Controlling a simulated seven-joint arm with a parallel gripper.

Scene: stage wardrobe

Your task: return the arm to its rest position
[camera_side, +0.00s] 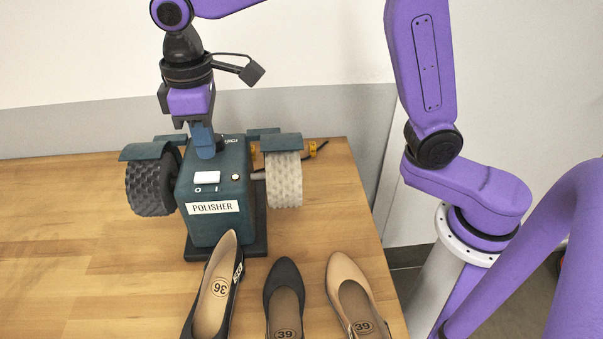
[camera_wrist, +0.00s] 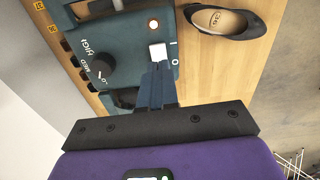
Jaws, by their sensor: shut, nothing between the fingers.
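My gripper (camera_side: 205,153) is shut and empty, pointing down over the top of the teal polisher (camera_side: 232,232). In the wrist view my gripper (camera_wrist: 158,66) has its closed fingertips right by the white rocker switch (camera_wrist: 158,52); I cannot tell if they touch it. A black dial (camera_wrist: 98,67) with LO, MED and HIGH marks is to the left. My arm is bent, with its upper part out of frame.
A black bristly wheel (camera_side: 150,188) and a pale wheel (camera_side: 284,180) flank the polisher under teal guards. In front lie a black shoe marked 36 (camera_side: 217,290), a dark shoe marked 39 (camera_side: 284,305) and a beige shoe (camera_side: 352,290). The wooden table (camera_side: 60,250) is clear at left.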

